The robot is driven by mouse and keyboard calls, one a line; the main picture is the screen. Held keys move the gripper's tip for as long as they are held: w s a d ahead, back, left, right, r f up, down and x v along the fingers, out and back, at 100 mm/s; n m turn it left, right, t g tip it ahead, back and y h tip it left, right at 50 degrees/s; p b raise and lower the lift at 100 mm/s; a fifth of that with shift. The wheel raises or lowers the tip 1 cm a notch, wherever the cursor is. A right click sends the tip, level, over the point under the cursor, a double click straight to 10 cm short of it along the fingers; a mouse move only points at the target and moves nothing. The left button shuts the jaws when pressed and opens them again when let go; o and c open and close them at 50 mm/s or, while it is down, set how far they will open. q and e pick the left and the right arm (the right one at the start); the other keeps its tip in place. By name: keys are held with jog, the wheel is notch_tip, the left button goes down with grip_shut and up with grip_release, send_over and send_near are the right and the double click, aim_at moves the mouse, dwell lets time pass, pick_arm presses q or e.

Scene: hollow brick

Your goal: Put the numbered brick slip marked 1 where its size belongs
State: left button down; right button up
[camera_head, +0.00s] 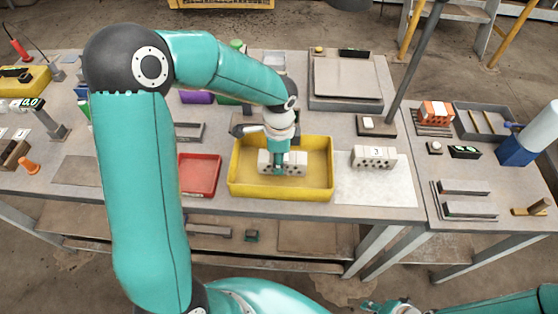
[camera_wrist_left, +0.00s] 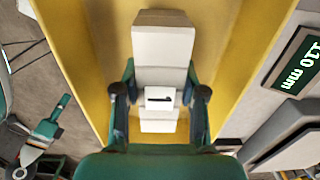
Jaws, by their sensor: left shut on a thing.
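The pale brick slip marked 1 (camera_wrist_left: 160,47) is between the fingers of my left gripper (camera_wrist_left: 160,100), its label turned sideways. In the head view my left gripper (camera_head: 279,168) points down into the yellow tray (camera_head: 243,188) and is shut on this slip (camera_head: 298,160). The slip is in or just over the tray; I cannot tell whether it touches the bottom. Yellow walls (camera_wrist_left: 252,60) run along both sides of it in the wrist view. My right gripper (camera_head: 385,306) is at the bottom edge, partly cut off, its fingers unclear.
A pale holed brick marked 3 (camera_head: 374,157) lies on a white sheet (camera_head: 385,190) right of the yellow tray. A red tray (camera_head: 200,174) stands close on its left. A display reading 110 mm (camera_wrist_left: 297,60) shows beside the yellow wall. A grey plate (camera_head: 345,78) stands behind.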

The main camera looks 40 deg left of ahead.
pick_arm(q)
jog(key=shift+f, duration=0.65)
jog(key=c, duration=0.7)
grip_release()
jog(key=shift+f, duration=0.1)
jog(key=shift+o, duration=0.2)
notch_tip(320, 180, up, 12)
jog(key=shift+r, duration=0.1)
